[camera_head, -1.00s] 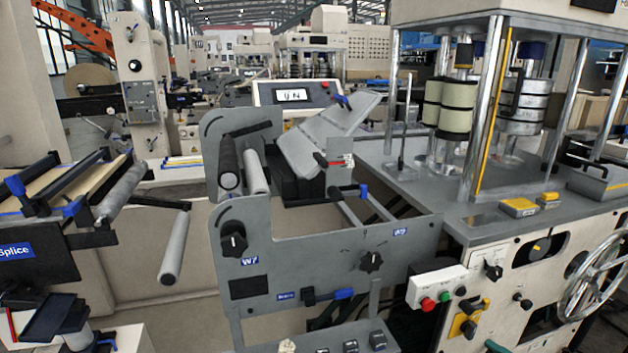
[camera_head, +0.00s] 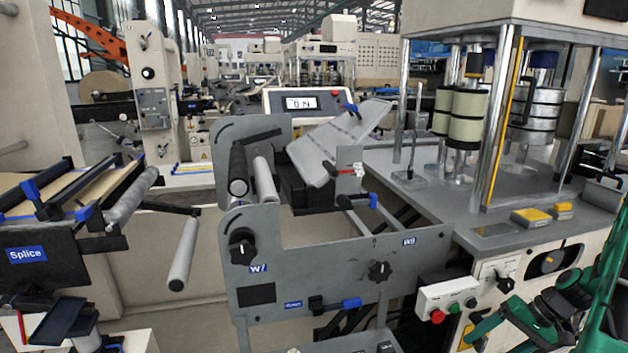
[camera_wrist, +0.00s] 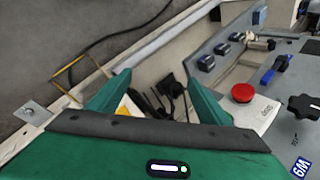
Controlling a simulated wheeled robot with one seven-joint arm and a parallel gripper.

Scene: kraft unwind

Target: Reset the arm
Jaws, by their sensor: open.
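My gripper (camera_wrist: 160,100) shows in the wrist view as two green fingers spread apart, with nothing between them. Beyond the fingers are a dark cable and the base of the machine. In the head view my green and black arm and gripper (camera_head: 510,325) come in at the lower right, in front of the white machine cabinet. The gripper is close to the button box (camera_head: 447,297) with its red and green buttons. The red button (camera_wrist: 242,93) shows right of the right finger in the wrist view.
The grey W7/W9 panel (camera_head: 335,260) with black knobs stands in the middle. The Splice stand (camera_head: 60,250) with rollers is at the left. A press (camera_head: 480,185) with steel columns stands at the right. A blue lever (camera_wrist: 275,70) shows in the wrist view.

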